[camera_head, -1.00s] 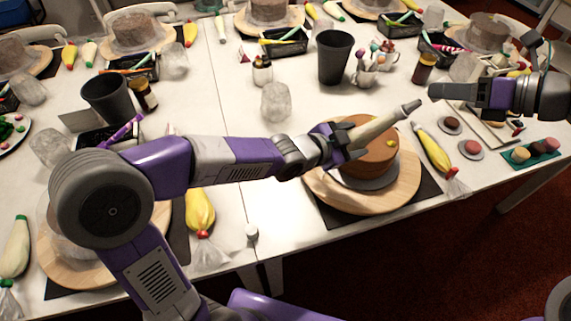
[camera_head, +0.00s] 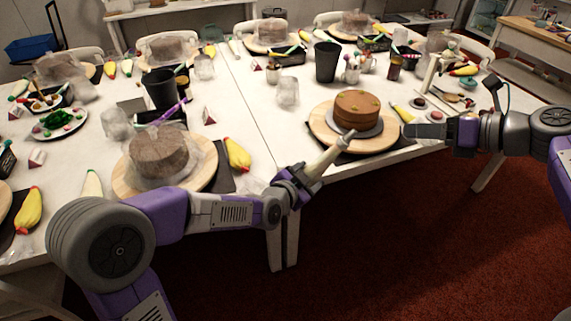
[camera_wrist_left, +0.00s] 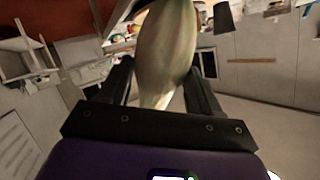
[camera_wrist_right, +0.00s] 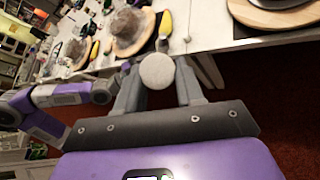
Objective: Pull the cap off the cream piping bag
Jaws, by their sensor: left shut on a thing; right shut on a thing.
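The cream piping bag (camera_head: 326,157) is in my left gripper (camera_head: 303,174), tilted up to the right, with its bare grey nozzle (camera_head: 344,140) in front of the brown cake in the head view. The left wrist view shows the pale bag (camera_wrist_left: 166,48) between the fingers. My right gripper (camera_head: 408,131) is to the right of the nozzle and apart from it. In the right wrist view its fingers are shut on a round white cap (camera_wrist_right: 157,70). The cap is not discernible in the head view.
The brown cake (camera_head: 356,106) stands on a wooden turntable (camera_head: 322,126) at the table's near edge. A wrapped cake (camera_head: 158,150) and a yellow piping bag (camera_head: 237,154) are to the left. A black cup (camera_head: 326,62) stands behind. The floor before the table is clear.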

